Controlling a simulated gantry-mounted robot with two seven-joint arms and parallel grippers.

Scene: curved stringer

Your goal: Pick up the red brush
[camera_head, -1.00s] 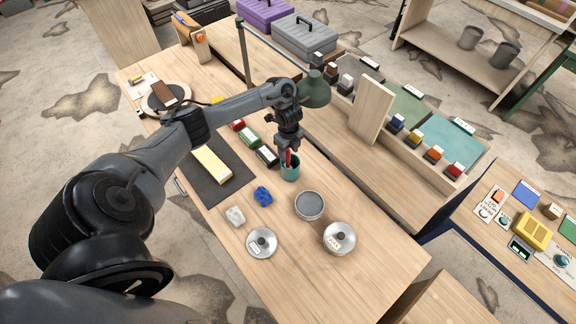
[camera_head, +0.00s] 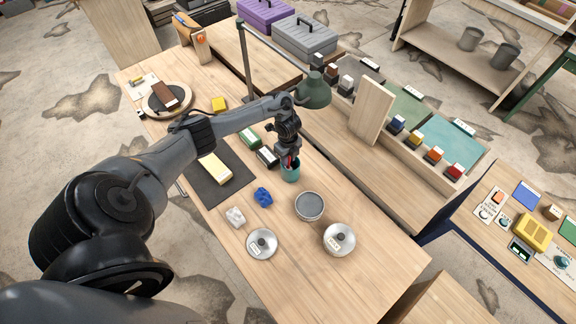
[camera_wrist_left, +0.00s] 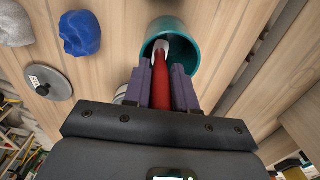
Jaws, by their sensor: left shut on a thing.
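The red brush (camera_wrist_left: 161,80) stands in a teal cup (camera_wrist_left: 188,37) on the wooden table; the head view shows a little of its red handle (camera_head: 287,161) above the cup (camera_head: 290,174). My left gripper (camera_head: 289,159) is over the cup, pointing down. In the left wrist view its two fingers (camera_wrist_left: 162,88) are shut on the red brush handle, one on each side. The brush's far end has a pale part inside the cup. My right gripper is not in view.
A green lamp (camera_head: 314,92) hangs close to the arm.

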